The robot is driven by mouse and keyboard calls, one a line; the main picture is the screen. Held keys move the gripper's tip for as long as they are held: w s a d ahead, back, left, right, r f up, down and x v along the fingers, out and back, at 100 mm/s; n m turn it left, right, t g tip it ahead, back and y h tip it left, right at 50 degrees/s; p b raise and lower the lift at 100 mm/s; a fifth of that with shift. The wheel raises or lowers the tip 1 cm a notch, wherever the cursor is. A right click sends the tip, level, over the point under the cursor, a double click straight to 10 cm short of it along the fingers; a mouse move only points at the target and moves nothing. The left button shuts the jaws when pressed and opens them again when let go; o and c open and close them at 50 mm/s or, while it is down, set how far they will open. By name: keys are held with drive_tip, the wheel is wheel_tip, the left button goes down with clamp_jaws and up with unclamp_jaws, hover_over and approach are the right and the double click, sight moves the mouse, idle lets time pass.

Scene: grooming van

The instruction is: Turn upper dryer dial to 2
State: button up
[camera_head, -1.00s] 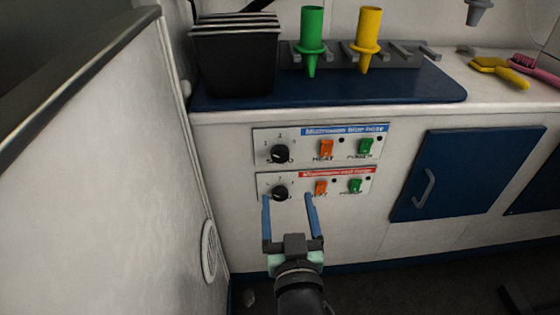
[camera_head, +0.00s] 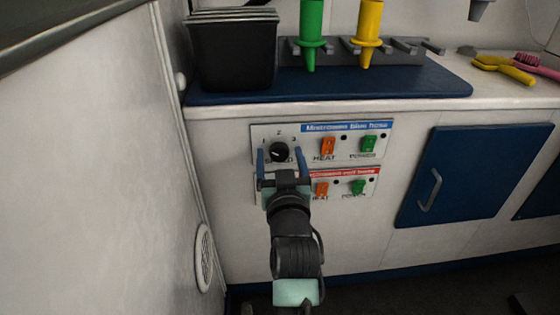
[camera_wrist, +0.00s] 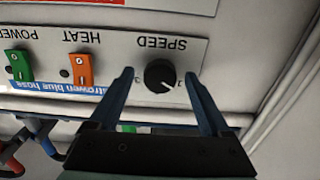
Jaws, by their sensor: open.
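The upper dryer dial (camera_head: 279,152) is a round black knob on the white panel with the blue label strip, marked 1, 2, 3. It also shows in the wrist view (camera_wrist: 160,75), where the picture is upside down and the word SPEED stands by it. Its white pointer line appears to point toward 1. My gripper (camera_head: 280,154) is open. Its two blue fingers stand on either side of the upper dial, with visible gaps between knob and fingers in the wrist view (camera_wrist: 159,76). Whether the tips touch the panel, I cannot tell.
An orange HEAT switch (camera_head: 327,146) and green POWER switch (camera_head: 367,144) sit right of the dial. The red-labelled lower panel (camera_head: 345,172) is below; its dial is hidden behind my gripper. A wall (camera_head: 110,150) stands to the left. The counter edge (camera_head: 330,108) runs above.

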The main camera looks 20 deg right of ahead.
clamp_jaws()
idle(0.5)
drive_tip(key=shift+m+p, duration=0.3)
drive_tip(key=shift+p, duration=0.15)
drive_tip(key=shift+r+m+p, duration=0.15)
drive_tip(key=shift+m+p, duration=0.85)
drive_tip(key=m+p, duration=0.5)
drive_tip(key=m, duration=0.4)
drive_tip(key=shift+p, duration=0.4)
